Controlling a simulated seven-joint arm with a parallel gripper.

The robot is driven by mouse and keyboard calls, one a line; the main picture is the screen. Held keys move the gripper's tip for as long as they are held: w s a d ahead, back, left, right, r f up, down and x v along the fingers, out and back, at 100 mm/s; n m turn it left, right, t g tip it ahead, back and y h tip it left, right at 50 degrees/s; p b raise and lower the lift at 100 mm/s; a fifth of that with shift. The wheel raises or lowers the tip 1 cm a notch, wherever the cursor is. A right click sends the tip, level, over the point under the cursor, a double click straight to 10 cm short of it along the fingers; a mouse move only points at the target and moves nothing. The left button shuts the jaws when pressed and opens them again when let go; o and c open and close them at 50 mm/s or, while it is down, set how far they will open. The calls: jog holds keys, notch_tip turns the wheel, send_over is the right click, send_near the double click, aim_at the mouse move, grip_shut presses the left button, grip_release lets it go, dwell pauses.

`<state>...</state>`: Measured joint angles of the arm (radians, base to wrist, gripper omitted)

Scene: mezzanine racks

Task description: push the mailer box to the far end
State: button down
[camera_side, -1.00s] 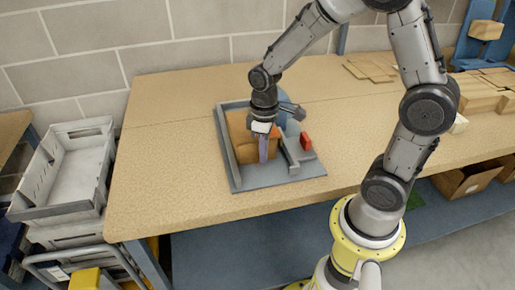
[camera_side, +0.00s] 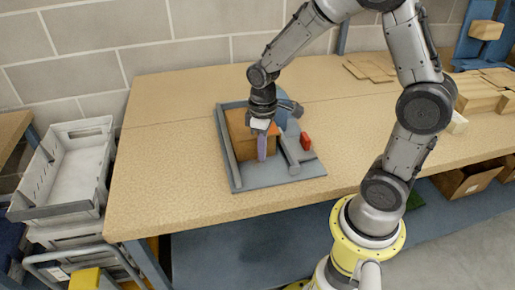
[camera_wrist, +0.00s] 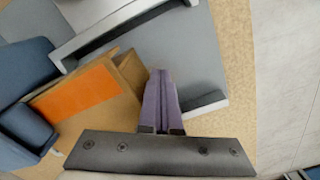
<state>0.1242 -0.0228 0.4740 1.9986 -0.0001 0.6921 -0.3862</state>
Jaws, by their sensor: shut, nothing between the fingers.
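The mailer box (camera_side: 243,136) is a brown carton on a grey tray with raised rails (camera_side: 275,176), near its left rail in the side view. In the wrist view the box (camera_wrist: 128,72) shows a bright orange patch on one face. My gripper (camera_side: 262,157) points down, its purple fingers together with nothing between them. The fingers are beside the box's right front part in the side view. In the wrist view the fingertips (camera_wrist: 160,74) are close beside a brown face; whether they touch it I cannot tell. My gripper hides part of the box.
A red block (camera_side: 305,141) is at the tray's right side, beyond a grey rail. The wooden bench (camera_side: 160,190) is clear left of the tray. Flat boards (camera_side: 370,68) lie at the back right. A grey crate (camera_side: 70,165) stands left of the bench.

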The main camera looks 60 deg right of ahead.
jog(key=shift+w+d, duration=0.15)
jog(key=shift+w+d, duration=0.3)
dwell(0.6)
jog(key=shift+w+d, duration=0.4)
jog(key=shift+w+d, duration=0.15)
dwell(0.3)
jog(key=shift+w+d, duration=0.3)
dwell(0.5)
jog(key=shift+w+d, duration=0.4)
dwell(0.3)
